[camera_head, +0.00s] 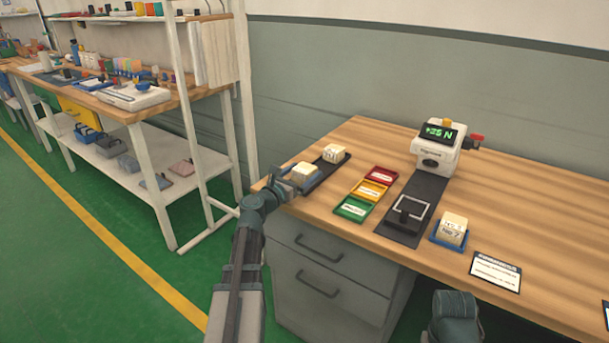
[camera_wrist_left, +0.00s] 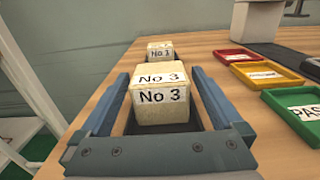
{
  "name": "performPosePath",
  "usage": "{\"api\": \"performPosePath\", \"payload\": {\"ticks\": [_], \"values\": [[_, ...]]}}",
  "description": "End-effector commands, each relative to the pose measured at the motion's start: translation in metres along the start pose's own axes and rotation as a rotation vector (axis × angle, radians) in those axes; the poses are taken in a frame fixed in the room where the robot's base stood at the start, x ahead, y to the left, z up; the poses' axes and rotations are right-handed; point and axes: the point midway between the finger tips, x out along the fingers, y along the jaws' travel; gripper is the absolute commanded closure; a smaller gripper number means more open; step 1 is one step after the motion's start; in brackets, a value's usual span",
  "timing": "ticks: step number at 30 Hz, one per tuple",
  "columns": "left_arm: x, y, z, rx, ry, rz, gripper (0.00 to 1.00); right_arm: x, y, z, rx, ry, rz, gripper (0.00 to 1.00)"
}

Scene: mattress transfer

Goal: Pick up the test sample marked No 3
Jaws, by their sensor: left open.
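The test sample marked No 3 is a cream block (camera_wrist_left: 160,97) with white labels, upright on a dark strip. It also shows in the head view (camera_head: 305,172) at the table's left edge. My left gripper (camera_wrist_left: 160,76) is open, with one blue-grey finger on each side of the block. Gaps show between fingers and block, so it is not gripped. In the head view my left gripper (camera_head: 295,184) reaches the table's left corner. A similar block marked No 1 (camera_wrist_left: 160,50) stands just behind No 3.
Red, yellow and green trays (camera_head: 367,191) lie right of the samples. A black strip carries a framed plate (camera_head: 410,214) and a white device (camera_head: 438,149) with a green display. A No 7 block (camera_head: 453,229) sits on a blue tray. A shelving bench (camera_head: 150,100) stands left.

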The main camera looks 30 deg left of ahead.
Motion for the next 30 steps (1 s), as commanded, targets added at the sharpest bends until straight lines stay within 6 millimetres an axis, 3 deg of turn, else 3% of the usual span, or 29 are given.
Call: {"api": "performPosePath", "payload": {"ticks": [2,8,22,30], "values": [[0.0091,0.001,-0.0005,0.0,0.0,0.0,0.0,0.0005,0.0,0.0,0.0,0.0,0.0,0.5],[0.0089,0.0001,-0.0005,0.0,0.0,0.002,0.0,0.0005,0.0,0.0,0.0,0.0,0.0,0.5],[0.0086,0.0001,-0.0005,0.0,0.0,0.001,0.8,0.0005,0.0,0.0,0.0,0.0,0.0,0.5],[0.0087,0.0,0.0,0.0,0.0,0.001,0.8,0.0,0.0,0.0,0.0,0.0,0.0,0.5]]}}
